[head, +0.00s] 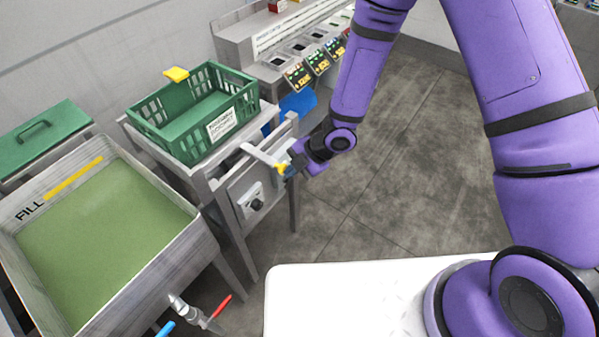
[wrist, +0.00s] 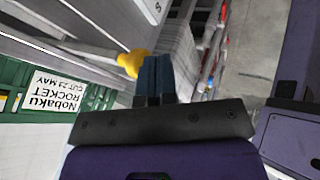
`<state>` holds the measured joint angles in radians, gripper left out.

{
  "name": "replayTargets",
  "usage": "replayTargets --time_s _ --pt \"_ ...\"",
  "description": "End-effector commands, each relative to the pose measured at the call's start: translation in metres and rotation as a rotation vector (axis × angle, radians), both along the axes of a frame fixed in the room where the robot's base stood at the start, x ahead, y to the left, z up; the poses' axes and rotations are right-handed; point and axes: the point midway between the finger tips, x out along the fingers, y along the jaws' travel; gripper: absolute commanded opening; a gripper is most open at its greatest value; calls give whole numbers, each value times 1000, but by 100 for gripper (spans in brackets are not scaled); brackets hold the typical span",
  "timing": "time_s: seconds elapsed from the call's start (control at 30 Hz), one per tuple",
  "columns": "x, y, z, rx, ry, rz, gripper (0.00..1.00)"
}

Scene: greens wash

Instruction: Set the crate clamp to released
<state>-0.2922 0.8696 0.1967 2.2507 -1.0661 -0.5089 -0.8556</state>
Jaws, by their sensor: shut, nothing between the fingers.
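The crate clamp shows as a pale grey lever (head: 262,156) with a yellow knob (head: 280,168) at its end, on the front side of the crate stand. In the wrist view the yellow knob (wrist: 130,63) sits just left of my fingertips, with the pale bar running up and left from it. My gripper (head: 291,166) is shut and empty beside the knob; whether it touches the knob I cannot tell. The shut fingers also show in the wrist view (wrist: 156,62). The green crate (head: 172,132) with a white label (head: 221,124) stands on the stand.
A metal stand (head: 205,174) carries the crate and has a black dial (head: 256,204) on its front. Left is a basin of green water (head: 100,225) marked FILL, with red and blue tap handles. A yellow piece (head: 176,74) sits at the crate's back rim. Open floor lies right.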

Motion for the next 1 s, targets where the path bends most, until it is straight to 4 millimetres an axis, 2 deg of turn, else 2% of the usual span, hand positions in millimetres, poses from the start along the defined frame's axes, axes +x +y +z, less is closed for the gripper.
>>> replayTargets --time_s 0.33,0.63,1.0 --pt "2 2 0 0 0 0 0" --pt "32 40 0 1 0 0 0" --pt "36 46 1 3 -1 -1 0"
